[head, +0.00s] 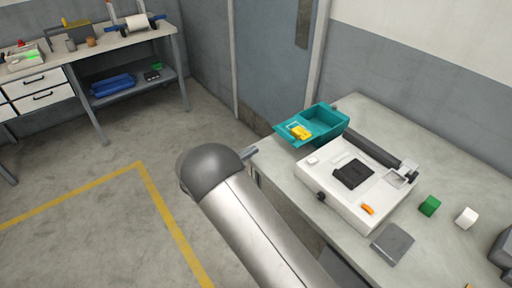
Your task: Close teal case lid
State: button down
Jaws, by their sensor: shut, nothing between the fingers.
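The teal case (335,121) stands open at the far left corner of the right-hand workbench. Its deep hollow faces up. A shallower teal part, which looks like the lid (284,127), spreads out to the left, at the bench edge. A yellow object (300,132) with a pale patch lies on or in the left part of the case; which part bears it I cannot tell. My arm crosses the lower middle of the head view, with its rounded joint left of the bench.
A white device (335,197) with a black roller (368,150) stands just in front of the case. A green cube (429,206), a white cube (466,217) and a grey flat block (392,244) lie right of it. A shelf bench (120,40) stands far left.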

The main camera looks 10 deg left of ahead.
jog(key=p, duration=0.3)
send_near(284, 134)
jog(key=x, duration=0.5)
jog(key=shift+d+r, duration=0.2)
jog(key=shift+p+x, duration=0.35)
jog(key=shift+x, duration=0.4)
jog(key=shift+f, duration=0.1)
